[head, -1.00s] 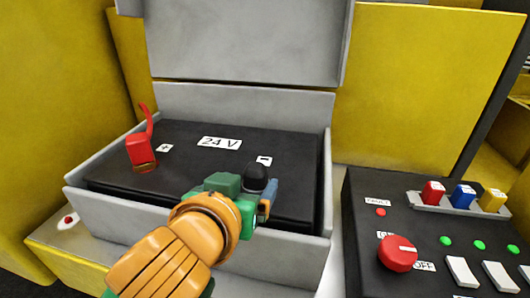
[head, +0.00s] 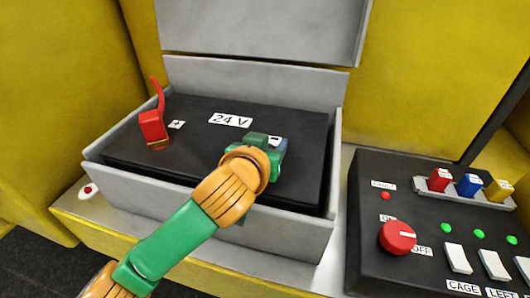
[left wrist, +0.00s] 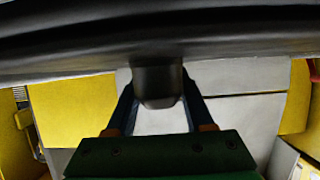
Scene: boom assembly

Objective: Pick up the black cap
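The black cap (left wrist: 157,85) shows in the left wrist view as a dark, round-ended piece standing out from the large black body across the top. The two blue fingers of my left gripper (left wrist: 158,92) lie on either side of it, very close to its sides. I cannot tell whether they press on it. In the head view my left gripper (head: 277,143) is over the right part of the black 24 V battery (head: 200,145), and its green body and orange wrist hide the cap. My right gripper is not in view.
A red terminal clamp with a raised lever (head: 152,125) stands at the battery's left. The grey box (head: 230,238) surrounds the battery, its lid (head: 265,25) raised behind. A control panel (head: 375,260) with a red knob (head: 397,237) stands at the right.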

